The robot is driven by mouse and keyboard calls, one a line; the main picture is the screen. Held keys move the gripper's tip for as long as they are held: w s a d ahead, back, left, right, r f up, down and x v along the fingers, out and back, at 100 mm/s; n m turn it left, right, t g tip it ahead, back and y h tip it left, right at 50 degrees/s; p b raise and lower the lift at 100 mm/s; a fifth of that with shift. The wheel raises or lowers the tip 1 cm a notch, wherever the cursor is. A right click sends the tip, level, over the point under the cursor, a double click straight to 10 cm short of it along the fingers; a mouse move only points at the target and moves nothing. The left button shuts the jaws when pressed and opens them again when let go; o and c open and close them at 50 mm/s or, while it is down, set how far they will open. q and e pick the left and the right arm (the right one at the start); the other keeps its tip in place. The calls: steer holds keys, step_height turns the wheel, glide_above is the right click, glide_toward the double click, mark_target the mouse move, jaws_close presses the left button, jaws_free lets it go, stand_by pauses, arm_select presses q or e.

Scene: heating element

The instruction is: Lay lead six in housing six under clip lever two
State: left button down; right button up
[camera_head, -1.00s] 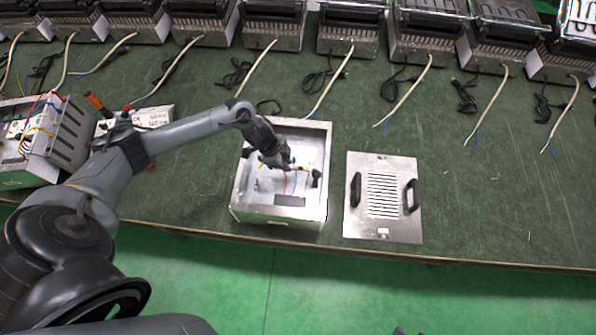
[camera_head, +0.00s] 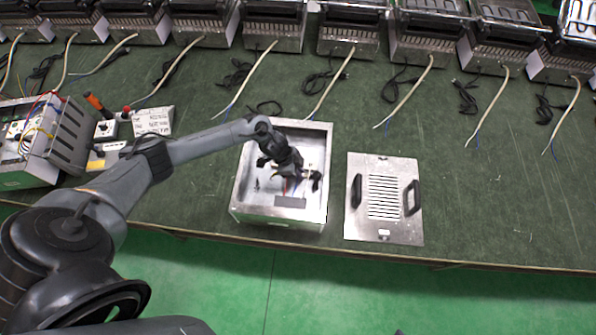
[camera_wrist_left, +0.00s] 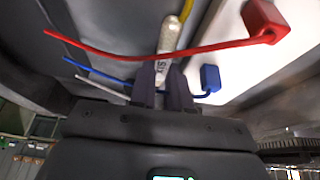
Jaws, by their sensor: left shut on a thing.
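The open metal housing (camera_head: 239,190) stands on the green bench, left of the vented cover plate. My left gripper (camera_head: 300,176) is inside it, low over its floor. In the left wrist view my left gripper (camera_wrist_left: 160,84) is shut on a pale printed sleeve (camera_wrist_left: 169,38), which has a yellow lead (camera_wrist_left: 187,9) at its far end. A red lead (camera_wrist_left: 110,53) crosses beyond the fingers to a red block (camera_wrist_left: 265,22). A blue lead (camera_wrist_left: 98,75) passes by the fingertips to a blue block (camera_wrist_left: 210,78). I cannot tell which part is clip lever two.
The cover plate (camera_head: 384,222) with two black handles lies right of the housing. An open wired box (camera_head: 60,150) and a small control box (camera_head: 152,120) stand at the left. Several heater units with cables line the back. The bench at the right is mostly clear.

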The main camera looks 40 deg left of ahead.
arm_select(q)
steer(key=shift+w+f, duration=0.1)
steer(key=c, duration=1.4)
jaws_free()
steer(key=o, duration=0.3)
steer(key=shift+s+f, duration=0.1)
steer(key=shift+s, duration=0.1)
steer(key=shift+a, duration=0.1)
